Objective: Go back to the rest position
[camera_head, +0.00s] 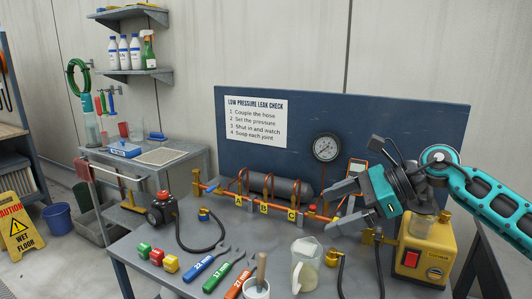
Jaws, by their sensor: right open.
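My right gripper (330,211) comes in from the right on a teal arm. Its grey jaws are apart and point left, over the right part of the workbench (130,245). No object shows between the jaws. They are in front of the pipe rig (265,205), which carries yellow tags A, B and C, and they hide part of its right end. My left gripper is not in view.
A yellow pump unit (425,250) stands below my right arm. A glass jug (305,265), a cup (257,289) and several wrenches (205,264) are at the bench front. A blue panel (400,125) with a gauge (327,147) closes the back.

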